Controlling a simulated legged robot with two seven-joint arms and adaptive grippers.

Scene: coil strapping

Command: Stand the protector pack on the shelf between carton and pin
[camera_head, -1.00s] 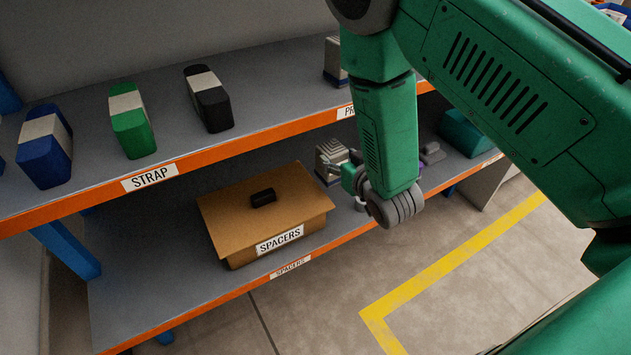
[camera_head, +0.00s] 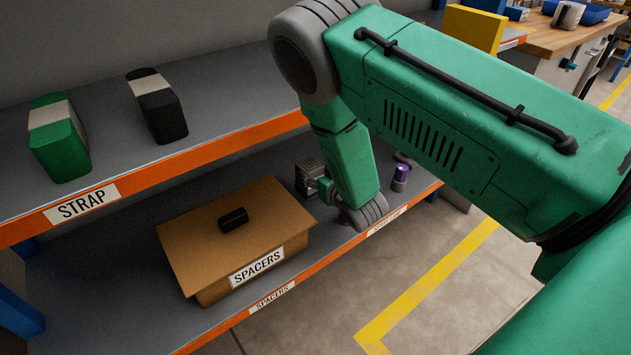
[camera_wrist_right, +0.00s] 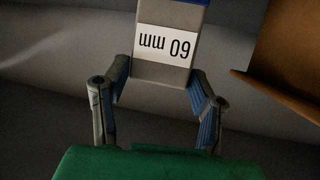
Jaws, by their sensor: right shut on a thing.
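The protector pack (camera_head: 308,177) is a small grey ribbed block on the lower shelf level, behind and right of the spacers carton (camera_head: 200,228) in the head view. In the right wrist view the pack (camera_wrist_right: 165,65) is beige-grey with a white "60 mm" label, upside down, and blue at the top edge. My right gripper (camera_head: 325,188) is shut on it; the gripper's two fingers (camera_wrist_right: 160,85) flank the pack. Whether its base touches the shelf is hidden. A purple-capped pin (camera_head: 400,178) stands right of my forearm. My left gripper is out of view.
The upper shelf's orange edge (camera_head: 200,160) runs above the lower shelf. Green (camera_head: 58,140) and black (camera_head: 157,105) strap packs stand up there. In the wrist view, the brown carton (camera_wrist_right: 285,60) is at upper right.

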